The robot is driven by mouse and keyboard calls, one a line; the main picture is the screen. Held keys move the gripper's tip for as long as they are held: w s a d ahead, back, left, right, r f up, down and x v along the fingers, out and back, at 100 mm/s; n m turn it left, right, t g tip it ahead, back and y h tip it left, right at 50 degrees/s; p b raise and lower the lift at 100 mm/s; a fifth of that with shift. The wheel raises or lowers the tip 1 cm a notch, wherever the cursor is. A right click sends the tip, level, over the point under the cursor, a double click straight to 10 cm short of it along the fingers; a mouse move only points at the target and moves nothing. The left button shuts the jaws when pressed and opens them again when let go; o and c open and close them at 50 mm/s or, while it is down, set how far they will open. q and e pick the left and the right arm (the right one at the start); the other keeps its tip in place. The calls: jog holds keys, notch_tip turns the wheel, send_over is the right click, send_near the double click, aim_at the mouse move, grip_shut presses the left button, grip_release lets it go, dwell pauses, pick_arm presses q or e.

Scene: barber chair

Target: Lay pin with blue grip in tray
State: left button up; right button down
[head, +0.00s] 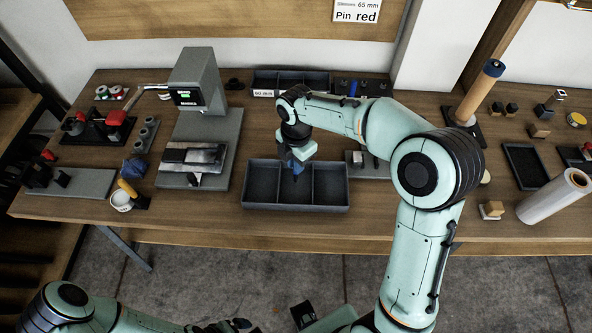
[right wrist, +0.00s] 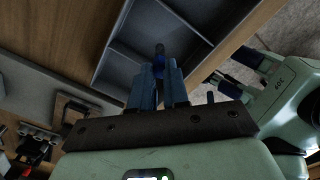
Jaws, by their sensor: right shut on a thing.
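The fingers hide much of the pin. I cannot tell whether the pin touches the tray floor. My left gripper (head: 235,325) is only partly visible at the bottom edge, away from the bench.
A grey press-like device (head: 200,85) stands left of the tray. Behind my right arm are a second tray (head: 290,75) with a label and a black holder (head: 375,86). A clear roll (head: 556,197) lies at the right.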

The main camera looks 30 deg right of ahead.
jog(key=shift+f, duration=2)
jog(key=shift+f, duration=0.2)
jog(key=c, duration=1.1)
grip_release()
notch_tip(320, 180, up, 12)
jog(key=shift+r+p, duration=0.25)
jog(key=shift+p, duration=0.4)
